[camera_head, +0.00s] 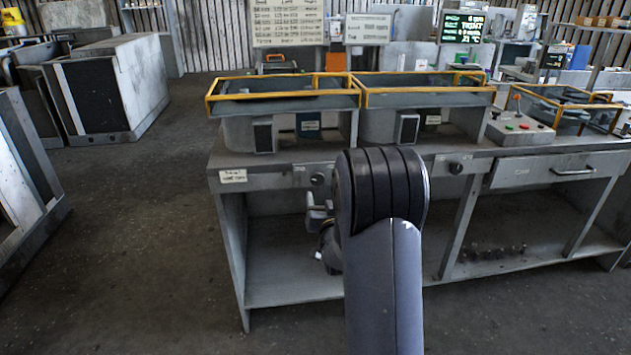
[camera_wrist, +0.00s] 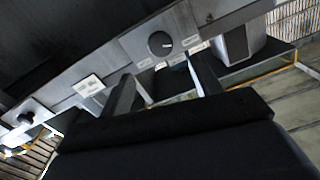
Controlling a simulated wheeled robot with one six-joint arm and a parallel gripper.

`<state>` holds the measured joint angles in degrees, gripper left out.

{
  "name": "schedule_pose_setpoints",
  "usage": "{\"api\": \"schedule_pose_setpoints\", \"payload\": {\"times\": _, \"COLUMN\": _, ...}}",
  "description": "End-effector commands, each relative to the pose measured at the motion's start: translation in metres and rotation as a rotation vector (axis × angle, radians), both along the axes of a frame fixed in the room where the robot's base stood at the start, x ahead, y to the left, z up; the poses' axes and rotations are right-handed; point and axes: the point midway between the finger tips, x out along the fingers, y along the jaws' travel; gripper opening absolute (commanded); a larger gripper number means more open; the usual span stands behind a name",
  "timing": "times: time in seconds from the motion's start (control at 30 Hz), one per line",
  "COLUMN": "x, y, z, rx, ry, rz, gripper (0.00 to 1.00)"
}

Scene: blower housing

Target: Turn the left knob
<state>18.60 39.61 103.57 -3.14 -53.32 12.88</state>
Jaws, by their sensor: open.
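The left knob (camera_head: 318,179) is a dark round dial on the front panel of the grey workbench (camera_head: 270,180). In the wrist view, which looks upside down, the larger knob (camera_wrist: 159,43) appears to be this one, with a light line across its face. My gripper (camera_head: 318,208) is partly hidden behind my arm in the head view, just below the left knob. In the wrist view my gripper (camera_wrist: 160,70) has its two fingers apart with nothing between them, and the knob lies beyond the fingertips. No contact shows.
A right knob (camera_head: 456,168) sits farther along the panel and also shows in the wrist view (camera_wrist: 25,117). A drawer (camera_head: 550,170) with a handle is to its right. Yellow-framed guards (camera_head: 285,95) stand on top. Open floor (camera_head: 140,240) lies to the left.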

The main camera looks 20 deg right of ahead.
Motion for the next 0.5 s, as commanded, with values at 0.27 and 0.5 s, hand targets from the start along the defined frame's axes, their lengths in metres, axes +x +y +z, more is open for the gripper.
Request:
{"api": "schedule_pose_setpoints", "payload": {"times": 0.27, "x": 0.047, "y": -0.013, "z": 0.000, "rx": 0.000, "ry": 0.000, "rz": 0.001, "gripper": 0.60}}
{"api": "schedule_pose_setpoints", "payload": {"times": 0.5, "x": 0.076, "y": -0.021, "z": 0.000, "rx": 0.000, "ry": 0.001, "rz": 0.001, "gripper": 0.60}}
